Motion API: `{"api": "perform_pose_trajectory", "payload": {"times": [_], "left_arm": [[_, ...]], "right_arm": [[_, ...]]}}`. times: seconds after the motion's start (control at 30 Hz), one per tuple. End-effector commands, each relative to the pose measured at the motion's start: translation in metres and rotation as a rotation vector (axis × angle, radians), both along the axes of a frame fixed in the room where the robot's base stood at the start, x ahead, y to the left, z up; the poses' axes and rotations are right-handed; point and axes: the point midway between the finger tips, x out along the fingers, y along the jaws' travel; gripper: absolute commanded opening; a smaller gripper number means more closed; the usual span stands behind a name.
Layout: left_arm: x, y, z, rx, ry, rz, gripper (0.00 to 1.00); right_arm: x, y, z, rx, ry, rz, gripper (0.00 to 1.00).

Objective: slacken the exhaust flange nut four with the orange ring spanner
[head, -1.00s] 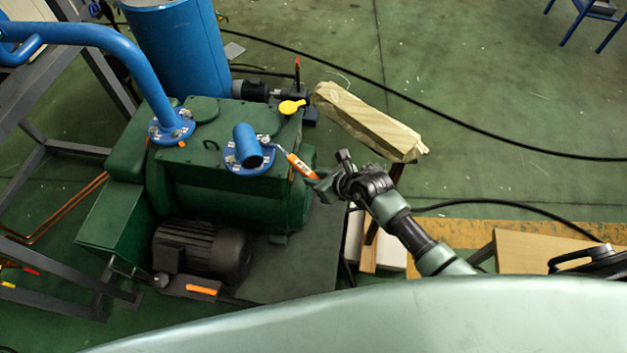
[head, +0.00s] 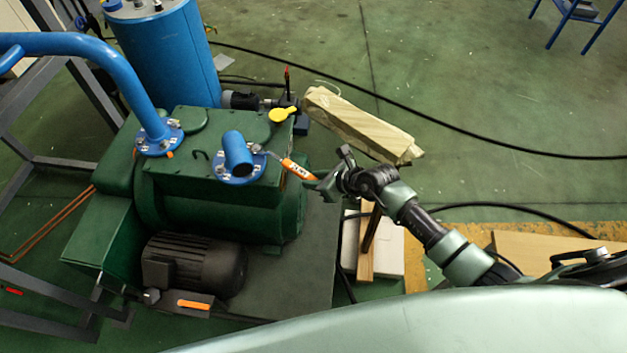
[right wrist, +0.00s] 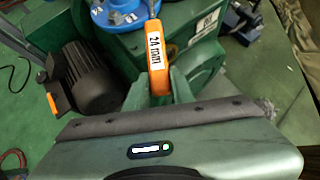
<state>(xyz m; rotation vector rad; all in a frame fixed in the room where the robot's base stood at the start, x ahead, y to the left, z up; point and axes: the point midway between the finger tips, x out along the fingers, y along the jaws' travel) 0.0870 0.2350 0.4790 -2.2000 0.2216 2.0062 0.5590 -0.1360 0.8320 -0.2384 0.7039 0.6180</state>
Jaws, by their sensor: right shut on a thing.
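The orange ring spanner (head: 297,169) has a white label, which reads 24 mm in the right wrist view (right wrist: 157,58). My right gripper (head: 324,184) is shut on the spanner's handle end. The spanner's metal shank points left to the right edge of the blue exhaust flange (head: 228,177) on the green pump (head: 190,140). Its ring end is at or near a nut there; I cannot tell whether it is seated. Small nuts sit around the flange's rim, and which is nut four cannot be told. The flange also shows in the right wrist view (right wrist: 120,16). My left gripper is not in view.
A second blue flange (head: 160,141) with a bent blue pipe stands left on the pump. A yellow-handled valve (head: 283,114) is behind. A black motor (head: 193,264) is in front. A wrapped beam (head: 360,125) lies behind my right gripper. A black hose crosses the floor.

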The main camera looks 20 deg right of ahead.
Motion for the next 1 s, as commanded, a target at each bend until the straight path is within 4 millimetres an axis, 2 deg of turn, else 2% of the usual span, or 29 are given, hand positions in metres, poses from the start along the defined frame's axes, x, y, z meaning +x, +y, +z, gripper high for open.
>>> {"api": "perform_pose_trajectory", "payload": {"times": [0.7, 1.0], "left_arm": [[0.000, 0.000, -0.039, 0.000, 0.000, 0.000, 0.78], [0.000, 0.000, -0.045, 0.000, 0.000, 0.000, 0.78]], "right_arm": [[0.016, -0.017, -0.002, 0.002, -0.006, 0.098, 0.00], [0.018, -0.020, 0.000, 0.002, -0.004, 0.120, 0.00]]}}
